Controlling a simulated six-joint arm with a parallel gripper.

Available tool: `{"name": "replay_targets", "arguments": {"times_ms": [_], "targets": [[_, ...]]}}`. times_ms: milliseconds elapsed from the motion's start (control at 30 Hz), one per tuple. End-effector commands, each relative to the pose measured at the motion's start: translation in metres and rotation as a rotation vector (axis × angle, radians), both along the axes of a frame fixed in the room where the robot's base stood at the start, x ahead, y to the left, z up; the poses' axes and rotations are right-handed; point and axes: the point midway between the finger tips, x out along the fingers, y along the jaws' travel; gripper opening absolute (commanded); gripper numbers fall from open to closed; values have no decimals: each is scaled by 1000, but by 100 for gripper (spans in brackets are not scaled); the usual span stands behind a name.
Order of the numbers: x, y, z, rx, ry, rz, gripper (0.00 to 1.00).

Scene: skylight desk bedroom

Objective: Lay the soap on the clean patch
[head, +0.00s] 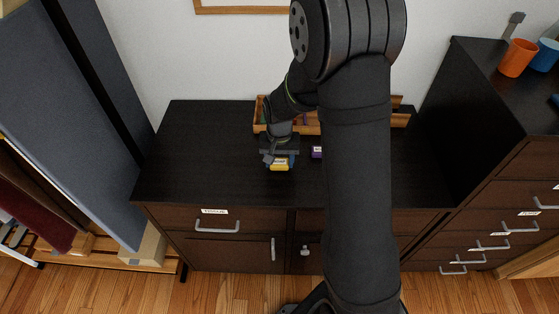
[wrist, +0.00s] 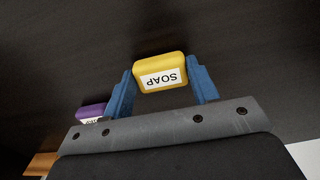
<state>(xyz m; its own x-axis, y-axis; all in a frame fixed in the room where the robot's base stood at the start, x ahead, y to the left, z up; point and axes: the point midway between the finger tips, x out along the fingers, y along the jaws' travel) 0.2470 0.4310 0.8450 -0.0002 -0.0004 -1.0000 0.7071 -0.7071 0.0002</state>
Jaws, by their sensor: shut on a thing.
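The soap (wrist: 160,66) is a yellow block with a white label reading SOAP. My gripper (wrist: 161,80) is shut on it, with one blue finger on each side. In the head view the soap (head: 279,164) shows below my gripper (head: 278,158), over the dark cabinet top (head: 200,150). I cannot tell whether the soap touches the surface. No patch that differs from the rest of the dark top can be made out in either view.
A purple labelled block (head: 317,152) lies just right of the soap; it also shows in the wrist view (wrist: 91,112). A wooden tray (head: 262,126) stands behind, partly hidden by my arm. The cabinet top's left part is clear. A taller dark drawer unit (head: 500,100) bounds the right.

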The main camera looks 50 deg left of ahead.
Motion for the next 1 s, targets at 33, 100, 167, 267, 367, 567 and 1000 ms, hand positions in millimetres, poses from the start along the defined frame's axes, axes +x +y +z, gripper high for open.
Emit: {"name": "replay_targets", "arguments": {"times_ms": [33,100,167,267,367,567,1000], "targets": [[0,0,-4,-2,1,0,31],[0,0,-6,0,0,0,31],[0,0,-5,1,-1,0,31],[0,0,-5,1,-1,0,31],[0,0,-7,0,0,0,31],[0,0,-8,1,-1,0,76],[1,1,13,4,-2,0,76]]}}
